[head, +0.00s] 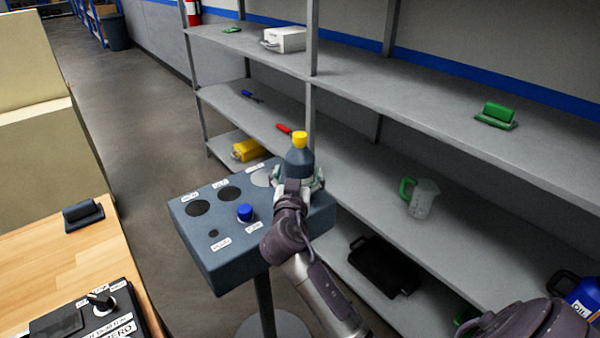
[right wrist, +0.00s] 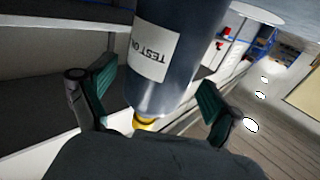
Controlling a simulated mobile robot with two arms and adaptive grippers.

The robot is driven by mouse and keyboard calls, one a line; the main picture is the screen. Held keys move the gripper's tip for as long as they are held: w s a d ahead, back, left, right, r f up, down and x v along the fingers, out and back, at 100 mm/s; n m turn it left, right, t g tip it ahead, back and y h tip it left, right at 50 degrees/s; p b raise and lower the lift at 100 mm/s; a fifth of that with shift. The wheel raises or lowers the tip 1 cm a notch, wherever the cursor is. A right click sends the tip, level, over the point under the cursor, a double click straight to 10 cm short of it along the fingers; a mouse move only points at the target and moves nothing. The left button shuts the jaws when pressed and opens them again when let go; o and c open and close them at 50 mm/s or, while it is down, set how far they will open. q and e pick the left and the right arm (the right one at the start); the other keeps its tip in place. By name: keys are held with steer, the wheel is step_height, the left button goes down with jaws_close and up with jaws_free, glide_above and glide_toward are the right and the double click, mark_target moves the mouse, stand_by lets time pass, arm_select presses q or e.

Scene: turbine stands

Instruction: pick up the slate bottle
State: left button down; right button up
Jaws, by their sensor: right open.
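The slate bottle (head: 300,162) with a yellow cap stands upright at the back right part of the blue-grey stand (head: 235,262). Its base is hidden behind my right gripper (head: 298,184). In the right wrist view the bottle (right wrist: 172,70) shows large and upside down, with a white label and a bit of yellow cap at its lower end. My right gripper's green-padded fingers (right wrist: 157,98) are open, one on each side of the bottle, with gaps visible. My left gripper is not in view.
The stand top has dark round holes (head: 198,208), labels and a blue knob (head: 245,212). Grey shelves (head: 360,195) run close behind and right, holding a jug (head: 423,199) and a black tray (head: 385,267). A wooden table (head: 40,250) is at left.

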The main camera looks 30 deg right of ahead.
steer(key=shift+w+d+r+p, duration=0.3)
steer(key=shift+w+d+p, duration=0.35)
steer(key=shift+w+d, duration=0.15)
steer(key=shift+f+x, duration=0.15)
steer(key=shift+x, duration=0.45)
steer(key=shift+f+x, duration=0.15)
steer(key=shift+x, duration=0.5)
steer(key=shift+w+d+f, duration=0.1)
steer(key=shift+w, duration=0.05)
steer(key=shift+c, duration=0.6)
steer(key=c, duration=1.1)
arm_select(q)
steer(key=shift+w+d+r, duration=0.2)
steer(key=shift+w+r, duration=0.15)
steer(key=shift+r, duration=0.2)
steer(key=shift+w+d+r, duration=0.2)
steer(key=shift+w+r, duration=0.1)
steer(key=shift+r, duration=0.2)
arm_select(e)
steer(key=shift+c, duration=0.8)
